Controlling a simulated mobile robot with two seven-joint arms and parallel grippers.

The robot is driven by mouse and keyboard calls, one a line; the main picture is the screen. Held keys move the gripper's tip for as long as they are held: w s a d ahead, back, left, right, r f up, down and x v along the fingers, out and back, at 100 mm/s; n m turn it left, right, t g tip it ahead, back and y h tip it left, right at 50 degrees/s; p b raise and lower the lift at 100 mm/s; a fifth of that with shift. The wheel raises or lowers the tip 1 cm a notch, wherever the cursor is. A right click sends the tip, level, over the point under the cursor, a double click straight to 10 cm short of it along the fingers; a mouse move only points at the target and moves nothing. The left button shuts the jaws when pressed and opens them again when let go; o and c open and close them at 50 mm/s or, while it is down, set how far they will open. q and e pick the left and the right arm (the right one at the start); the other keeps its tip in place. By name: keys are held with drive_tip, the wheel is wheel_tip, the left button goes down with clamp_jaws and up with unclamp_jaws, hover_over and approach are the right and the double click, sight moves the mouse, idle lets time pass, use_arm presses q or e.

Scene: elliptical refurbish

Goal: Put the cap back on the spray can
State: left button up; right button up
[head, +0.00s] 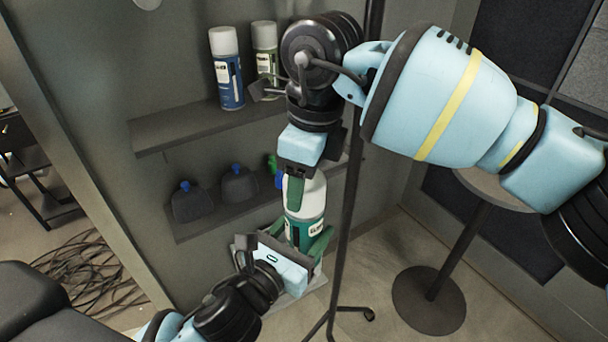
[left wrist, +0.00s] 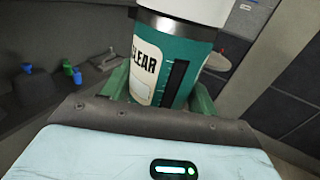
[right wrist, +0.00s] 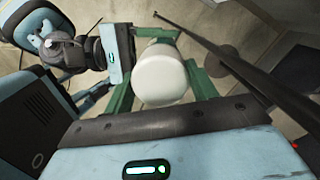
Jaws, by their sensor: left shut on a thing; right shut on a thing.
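The spray can (head: 304,232) is green with a white label and stands about upright. In the left wrist view its label (left wrist: 146,68) reads "CLEAR". My left gripper (head: 300,243) is shut on the can's body, with green fingers on both sides. The white cap (head: 313,196) is at the top of the can, directly above a grey rim (left wrist: 176,28), with no clear gap. My right gripper (head: 300,190) points down from above and is shut on the cap. The cap's rounded top (right wrist: 160,76) shows between its fingers in the right wrist view. The nozzle is hidden.
A lower shelf (head: 215,222) holds dark bottles (head: 190,204). A thin dark stand pole (head: 352,190) is close right of the can. A round table (head: 490,188) stands farther right.

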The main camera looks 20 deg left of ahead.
drive_tip(key=shift+f, duration=0.15)
drive_tip(key=o, duration=1.3)
drive_tip(key=shift+o, duration=0.2)
drive_tip(key=shift+d+r, duration=0.2)
drive_tip(key=shift+r, duration=1.55)
drive_tip(key=shift+d+r, duration=0.2)
drive_tip(key=shift+r, duration=1.5)
